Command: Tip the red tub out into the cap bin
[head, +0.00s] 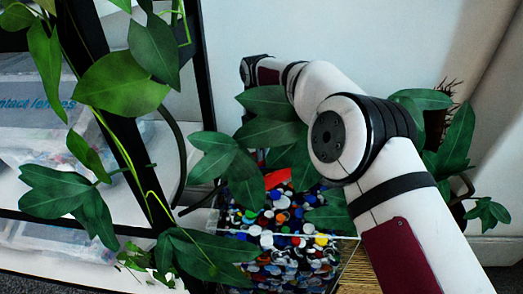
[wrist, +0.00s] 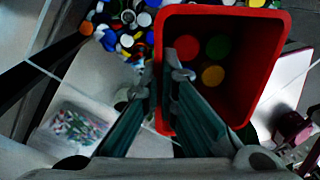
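The red tub (wrist: 254,82) fills the upper right of the wrist view, its open mouth facing the camera. A red cap (wrist: 187,47), a green cap (wrist: 219,47) and a yellow cap (wrist: 213,76) lie inside it. My gripper (wrist: 164,76) is shut on the tub's left wall, one finger on each side. In the head view only a red patch of the tub (head: 277,178) shows between leaves, above the cap bin (head: 347,237). The bin has clear walls and is full of mixed caps. Leaves hide my gripper in the head view.
Leafy vines (head: 125,80) hang in front at left and around the bin. A dark shelf post (head: 197,60) stands left of my arm. Clear boxes (head: 35,105) sit on the shelf. A white wall (head: 400,40) is behind.

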